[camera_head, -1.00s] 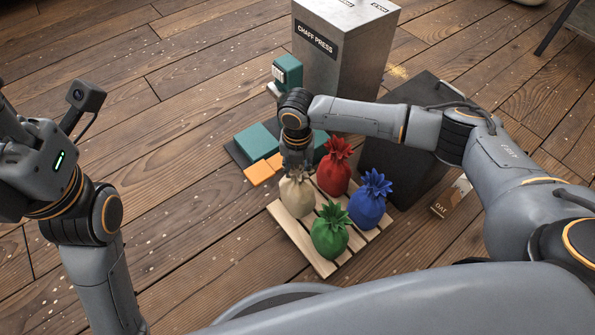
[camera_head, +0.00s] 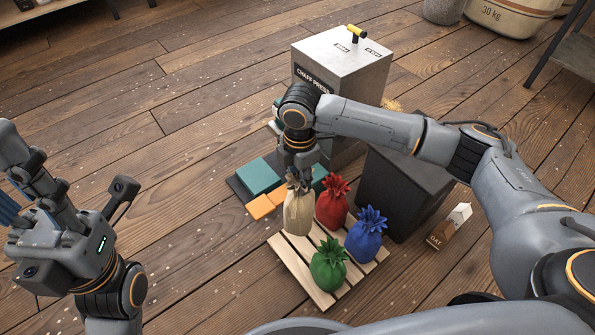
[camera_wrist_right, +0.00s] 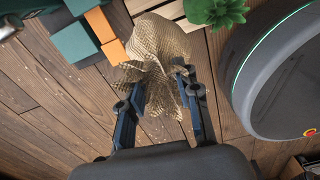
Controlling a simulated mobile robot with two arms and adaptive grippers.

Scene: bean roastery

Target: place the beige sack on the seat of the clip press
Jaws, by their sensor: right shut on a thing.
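The beige sack (camera_head: 297,214) hangs upright in my right gripper (camera_head: 299,178), a little above the left corner of the slatted pallet. The right wrist view shows the gripper (camera_wrist_right: 162,84) with its fingers closed about the sack's gathered neck (camera_wrist_right: 155,50). Left of the sack is a low dark base with teal (camera_head: 258,176) and orange (camera_head: 267,205) blocks, which looks like the clip press; my right arm hides part of it. These blocks also show in the wrist view (camera_wrist_right: 75,43). My left gripper (camera_head: 12,212) is at the left edge, its opening unclear.
On the pallet (camera_head: 311,292) stand a red sack (camera_head: 332,212), a blue sack (camera_head: 364,243) and a green sack (camera_head: 328,272). A metal chaff press (camera_head: 340,65) and a dark box (camera_head: 400,195) stand behind and right. An oat carton (camera_head: 449,226) is further right. Floor at left is clear.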

